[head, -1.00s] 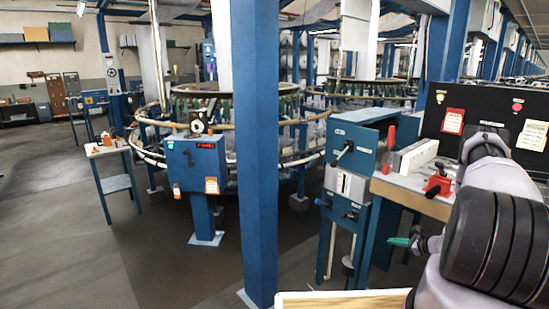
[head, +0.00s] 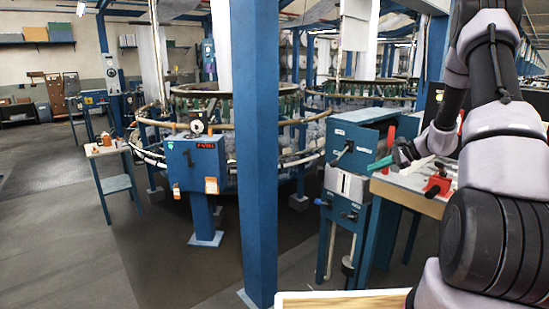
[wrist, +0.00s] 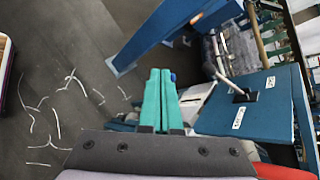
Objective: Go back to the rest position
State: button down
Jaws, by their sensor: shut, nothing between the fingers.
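My gripper (head: 380,164) shows in the head view at the right, in front of the bench and beside the blue machine box. Its green fingers are together and hold nothing. In the wrist view the two teal fingers (wrist: 160,98) lie side by side, pointing up over the floor. My arm is raised and bent, and it covers much of the right side of the head view.
The blue machine box (head: 352,145) with a black lever stands close to my gripper. A bench (head: 412,200) carries a red clamp (head: 437,186). A blue post (head: 256,150) stands at the middle, with the circular loom behind. The grey floor (head: 60,230) at left is clear.

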jog(key=s+a+r+n+g+h, duration=0.1)
jog(key=s+a+r+n, duration=0.15)
jog(key=s+r, duration=0.35)
jog(key=s+a+r+n+h, duration=0.1)
jog(key=s+a+r+n, duration=0.1)
jog(key=s+a+r, duration=0.35)
jog(key=s+a+r+n+g+h, duration=0.1)
jog(key=s+a+r+n, duration=0.15)
jog(key=r, duration=0.65)
jog(key=s+r+n+t+h, duration=0.1)
jog(key=s+r, duration=0.3)
jog(key=s, duration=0.6)
jog(key=s+a+r+n+t+h, duration=0.1)
jog(key=s+r+n+t+h, duration=0.1)
jog(key=s, duration=0.9)
jog(key=shift+r+n+h, duration=0.5)
jog(key=shift+r+n, duration=0.4)
jog(key=shift+n, duration=0.2)
jog(key=shift+a, duration=0.1)
